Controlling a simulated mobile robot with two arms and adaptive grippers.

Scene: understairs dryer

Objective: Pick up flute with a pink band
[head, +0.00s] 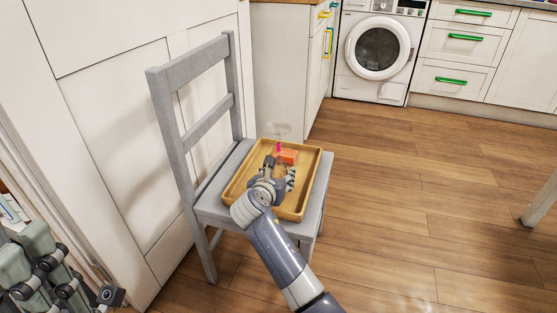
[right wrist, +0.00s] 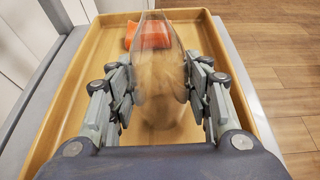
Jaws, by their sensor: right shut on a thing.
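The flute is a clear glass (head: 279,129) with a pink band low on it, in the head view over the far part of the tray. In the right wrist view the see-through glass (right wrist: 160,75) stands between the finger pads, and its pink band cannot be made out. My right gripper (head: 272,166) reaches over the tray and is shut on the glass; its fingers (right wrist: 160,92) lie on both sides of it. Whether the base touches the tray is hidden. My left gripper (head: 45,272) is at the lower left, cut off by the frame, away from the tray.
A wooden tray (head: 236,186) lies on a grey chair (head: 207,203) by white panels. An orange block-like thing (head: 287,156) sits in the tray just beyond the glass; it shows in the right wrist view (right wrist: 150,36). The wooden floor (head: 410,190) to the right is clear.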

